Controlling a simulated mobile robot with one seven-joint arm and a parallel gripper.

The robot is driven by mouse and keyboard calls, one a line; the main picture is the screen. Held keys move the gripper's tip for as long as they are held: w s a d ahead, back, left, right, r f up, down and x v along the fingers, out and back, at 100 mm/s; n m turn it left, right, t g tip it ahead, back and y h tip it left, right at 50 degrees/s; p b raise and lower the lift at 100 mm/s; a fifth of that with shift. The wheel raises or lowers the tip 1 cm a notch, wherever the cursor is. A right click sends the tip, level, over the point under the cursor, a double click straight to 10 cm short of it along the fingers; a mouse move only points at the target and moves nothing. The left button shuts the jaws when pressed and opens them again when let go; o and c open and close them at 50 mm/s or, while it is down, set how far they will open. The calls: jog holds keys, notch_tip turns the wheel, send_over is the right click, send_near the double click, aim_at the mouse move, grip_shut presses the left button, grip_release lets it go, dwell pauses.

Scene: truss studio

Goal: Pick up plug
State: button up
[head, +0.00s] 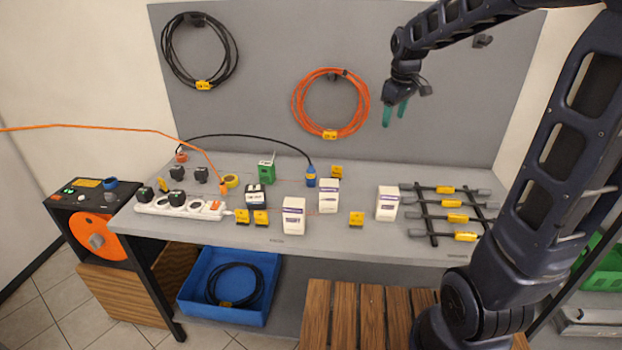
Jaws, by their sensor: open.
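Several plug-like pieces stand on the grey workbench (370,240); I cannot tell which one the task means. A blue and yellow connector (311,177) stands upright at the end of a black cable, mid-bench. An orange plug (223,187) hangs at the end of an orange cable near the power strip. Black plug-like blocks (177,173) sit behind the white power strip (158,208), and others sit on it. My gripper (395,114) has teal fingers, open and empty. It is raised in front of the grey back panel, up and right of the blue connector, apart from everything.
White boxes (293,217), yellow blocks (357,219) and a green block (267,172) stand around the bench middle. A black rack (432,228) with yellow-banded tools lies right. Coiled cables (331,133) hang on the panel. An orange reel (95,237) stands left.

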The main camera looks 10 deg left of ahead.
jog(key=w+a+f+n+g, duration=0.1)
jog(key=w+a+f+n, duration=0.3)
jog(key=a, duration=0.3)
jog(key=w+a+f+n, duration=0.1)
jog(key=w+a+f, duration=0.3)
jog(key=w+a, duration=0.25)
jog(key=n+g, duration=0.1)
jog(key=n, duration=0.4)
send_over(311, 165)
jog(key=f, duration=1)
jog(key=shift+w+f, duration=0.25)
jog(key=shift+a+f, duration=0.1)
jog(key=shift+f, duration=0.4)
notch_tip(311, 165, down, 5)
jog(key=shift+r, duration=0.1)
jog(key=shift+s+f, duration=0.15)
jog(key=shift+f, duration=1.15)
jog(key=shift+s+f, duration=0.1)
jog(key=shift+f, duration=1.2)
jog(key=shift+c, duration=0.2)
jog(key=c, duration=1.1)
